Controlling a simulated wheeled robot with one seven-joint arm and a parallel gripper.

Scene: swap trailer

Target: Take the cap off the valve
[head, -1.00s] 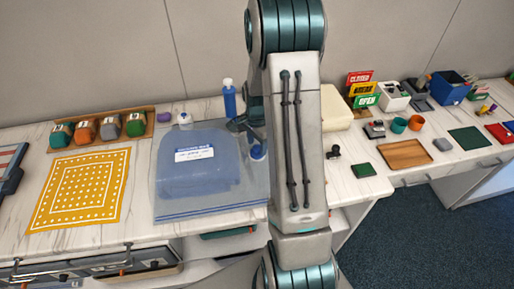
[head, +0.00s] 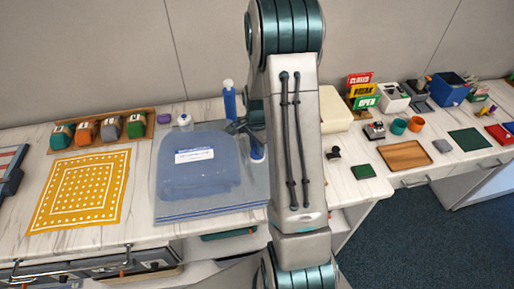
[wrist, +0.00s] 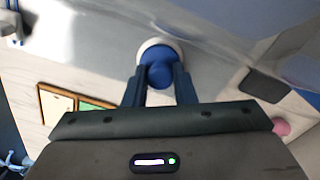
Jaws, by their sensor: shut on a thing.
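A clear bag (head: 160,206) with a blue filling and a white label (head: 194,155) lies flat on the counter in the head view. A white and blue round fitting (head: 257,154) shows near its right side, partly hidden by my arm. In the wrist view, the blue cap (wrist: 160,76) sits between the two fingers of my gripper (wrist: 159,82), which is shut on it. The white ring of the valve (wrist: 150,45) shows around the far side of the cap. I cannot tell whether cap and valve are touching.
A tall blue bottle (head: 229,101) and a small white bottle (head: 185,122) stand behind the bag. A yellow dotted cloth (head: 83,190) lies to its left. A wooden tray (head: 406,155) and a small green block (head: 363,171) are right of my arm.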

